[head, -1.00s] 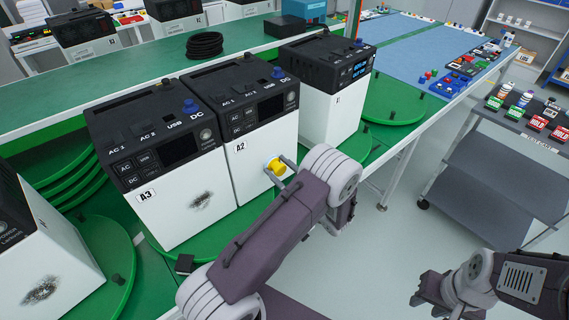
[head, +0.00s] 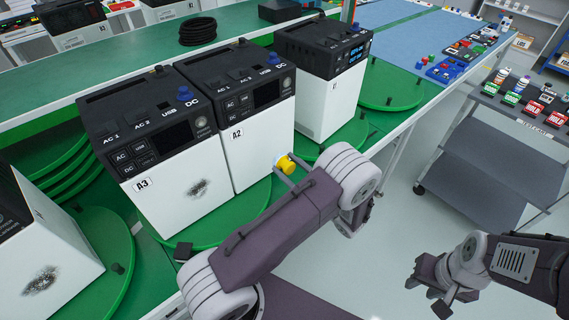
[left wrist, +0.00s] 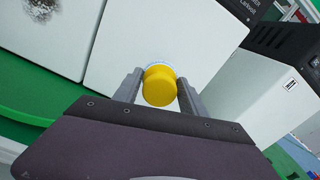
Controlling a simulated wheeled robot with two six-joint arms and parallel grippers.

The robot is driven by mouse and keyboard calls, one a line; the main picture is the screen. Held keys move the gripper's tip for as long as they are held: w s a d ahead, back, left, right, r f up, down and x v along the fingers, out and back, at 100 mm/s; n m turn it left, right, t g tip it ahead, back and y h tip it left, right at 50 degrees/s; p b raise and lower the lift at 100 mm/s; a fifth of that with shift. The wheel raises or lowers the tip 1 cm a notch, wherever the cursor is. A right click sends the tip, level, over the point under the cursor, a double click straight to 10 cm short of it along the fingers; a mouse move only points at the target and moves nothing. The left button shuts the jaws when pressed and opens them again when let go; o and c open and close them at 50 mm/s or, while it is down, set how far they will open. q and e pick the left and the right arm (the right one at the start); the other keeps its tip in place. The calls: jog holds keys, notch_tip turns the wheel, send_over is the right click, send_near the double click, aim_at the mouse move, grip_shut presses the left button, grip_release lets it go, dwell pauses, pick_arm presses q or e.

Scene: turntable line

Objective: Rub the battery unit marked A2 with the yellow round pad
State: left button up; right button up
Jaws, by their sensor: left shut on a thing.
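Battery unit A2 (head: 258,140) stands upright on the green turntable, with a black top and a white front bearing the label A2. No dark mark shows on the visible part of its front. My left gripper (head: 283,168) is shut on the yellow round pad (head: 289,164), close to the right part of A2's white front. In the left wrist view the yellow pad (left wrist: 160,86) sits between the fingers, its pale far side at the white front (left wrist: 150,40); whether it touches is unclear. My right gripper (head: 427,288) is open and empty at lower right, over the floor.
Unit A3 (head: 180,185), with a dark smudge, stands directly left of A2. Another unit (head: 325,100) stands to the right, and a smudged one (head: 50,255) at lower left. A black cable coil (head: 207,30) lies behind. A grey cart (head: 485,160) stands at right; floor between is free.

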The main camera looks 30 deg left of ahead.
pick_arm(q)
jog(key=shift+v, duration=1.55)
